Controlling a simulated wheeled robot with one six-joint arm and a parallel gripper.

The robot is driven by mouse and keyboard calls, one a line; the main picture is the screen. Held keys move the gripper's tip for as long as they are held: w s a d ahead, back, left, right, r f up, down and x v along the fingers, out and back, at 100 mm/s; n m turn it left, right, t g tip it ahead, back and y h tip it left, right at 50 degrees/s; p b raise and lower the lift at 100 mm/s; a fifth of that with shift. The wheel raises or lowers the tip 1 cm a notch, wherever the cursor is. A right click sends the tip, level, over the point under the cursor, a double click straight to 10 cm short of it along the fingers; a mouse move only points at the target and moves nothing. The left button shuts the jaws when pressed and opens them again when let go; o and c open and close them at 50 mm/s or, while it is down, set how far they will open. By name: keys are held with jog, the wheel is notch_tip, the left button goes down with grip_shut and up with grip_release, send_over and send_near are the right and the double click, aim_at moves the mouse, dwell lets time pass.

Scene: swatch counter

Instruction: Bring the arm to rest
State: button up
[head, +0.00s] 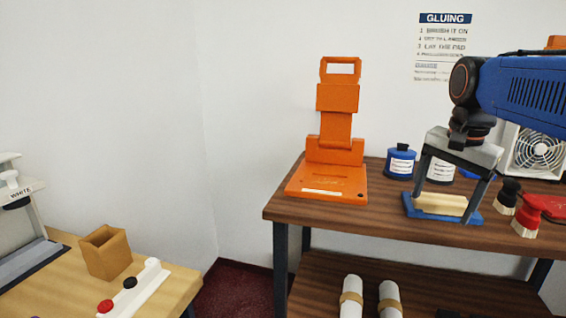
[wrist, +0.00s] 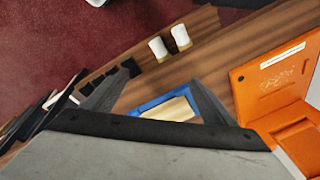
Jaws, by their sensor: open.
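My gripper (head: 446,202) hangs pointing down over the dark wooden bench at the right of the head view. Its two fingers are spread apart with nothing held between them. A cream block (head: 440,206) lies in a blue tray (head: 468,219) below and between the fingers in the head view. I cannot tell whether the fingertips touch the tray. The wrist view shows my gripper's fingers (wrist: 163,76) spread, with the cream block (wrist: 172,109) and blue tray (wrist: 204,98) beyond them. My blue arm reaches in from the right.
An orange stand (head: 334,150) is left on the bench (head: 385,228). Blue (head: 400,163) and white (head: 440,171) bottles, a fan (head: 540,150), a black-topped (head: 508,195) and a red-topped piece (head: 527,220) crowd the right. White rolls (head: 351,297) lie below. Bench between stand and tray is clear.

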jog(key=s+a+f+n+t, duration=0.1)
jog(key=s+a+f+n, duration=0.1)
jog(key=s+f+n, duration=0.3)
jog(key=s+a+f+n+t, duration=0.1)
jog(key=s+a+f+n, duration=0.2)
jog(key=s+f, duration=0.7)
notch_tip(320, 180, down, 5)
jog(key=n, duration=0.2)
jog(key=shift+s+a+n, duration=0.3)
jog(key=shift+s+n, duration=0.1)
